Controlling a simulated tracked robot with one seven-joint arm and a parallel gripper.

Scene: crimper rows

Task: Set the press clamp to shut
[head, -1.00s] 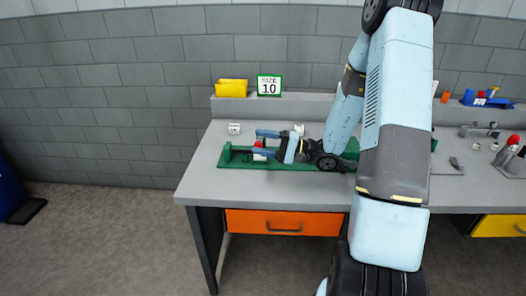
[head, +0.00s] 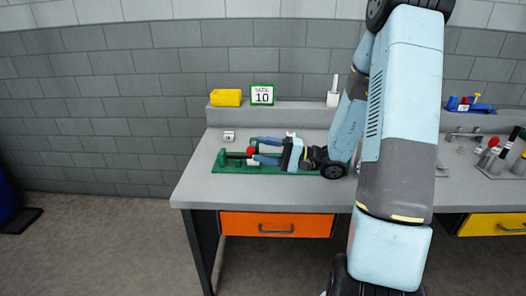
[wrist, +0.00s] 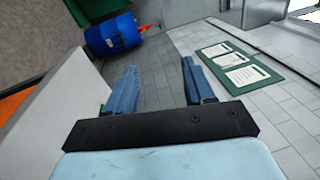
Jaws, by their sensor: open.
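The press clamp is a green fixture (head: 230,167) lying along the left part of the grey bench in the head view. Its red knob (head: 251,150) stands at the tips of my gripper (head: 257,151), with a dark bar running left from there. My gripper is open and points left, its two blue fingers apart, one beyond the knob and one nearer. I cannot tell if they touch it. The clamp is mostly hidden there.
A size 10 sign (head: 262,94), a yellow bin (head: 226,98) and a white bottle (head: 333,92) stand on the back ledge. A small white part (head: 229,136) lies behind the clamp. Tools in a holder (head: 498,160) stand at right. The bench's left end is clear.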

